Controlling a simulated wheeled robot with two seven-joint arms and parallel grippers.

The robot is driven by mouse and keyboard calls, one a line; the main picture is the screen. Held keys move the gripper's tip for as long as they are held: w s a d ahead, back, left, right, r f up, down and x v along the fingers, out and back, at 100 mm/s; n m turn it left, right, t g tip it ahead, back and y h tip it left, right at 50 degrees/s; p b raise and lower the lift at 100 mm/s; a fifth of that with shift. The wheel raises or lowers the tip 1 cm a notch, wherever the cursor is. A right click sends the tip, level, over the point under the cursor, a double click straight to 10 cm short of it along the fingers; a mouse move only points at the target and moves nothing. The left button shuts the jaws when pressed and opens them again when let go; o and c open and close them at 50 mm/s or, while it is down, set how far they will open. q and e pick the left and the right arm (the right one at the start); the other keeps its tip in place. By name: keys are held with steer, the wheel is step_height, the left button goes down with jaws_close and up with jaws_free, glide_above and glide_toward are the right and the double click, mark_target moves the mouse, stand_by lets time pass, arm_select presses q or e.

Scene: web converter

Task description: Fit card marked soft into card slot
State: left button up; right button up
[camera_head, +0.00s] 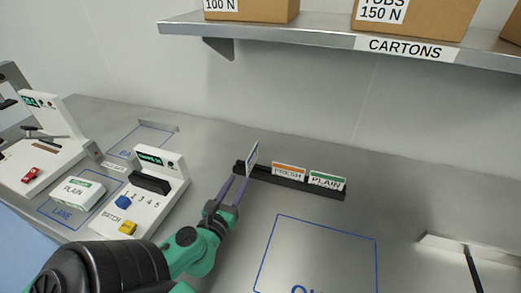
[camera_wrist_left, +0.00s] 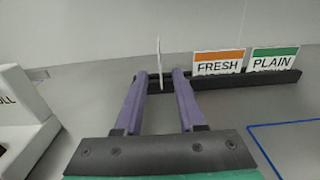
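A thin card (camera_head: 252,154) stands upright at the left end of the black card rack (camera_head: 320,190), turned nearly edge-on. Its marking cannot be read. In the left wrist view the card (camera_wrist_left: 159,60) rises between the tips of my left gripper (camera_wrist_left: 160,77), with a gap on each side. My left gripper (camera_head: 239,178) is open, its purple fingers reaching to the rack's left end. A black block (camera_head: 150,183), which may hold the card slot, sits on the white unit (camera_head: 165,204) left of the gripper. My right gripper is not in view.
The FRESH card (camera_head: 288,172) and PLAIN card (camera_head: 327,181) stand farther right in the rack. A PLAIN box (camera_head: 77,193) sits left of the white unit. The blue-outlined area (camera_head: 320,255) is empty. The CARTONS shelf (camera_head: 330,38) hangs above.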

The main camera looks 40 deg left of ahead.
mark_target(252, 153)
arm_select(q)
steer(key=p+x, duration=0.1)
steer(key=x, duration=0.3)
steer(key=r+p+x, duration=0.1)
steer(key=x, duration=0.3)
steer(key=p+x, duration=0.1)
steer(key=x, duration=0.3)
steer(key=shift+w+a+r, duration=0.15)
steer(key=shift+w+a, duration=0.05)
steer(key=shift+w, duration=0.2)
jaws_close()
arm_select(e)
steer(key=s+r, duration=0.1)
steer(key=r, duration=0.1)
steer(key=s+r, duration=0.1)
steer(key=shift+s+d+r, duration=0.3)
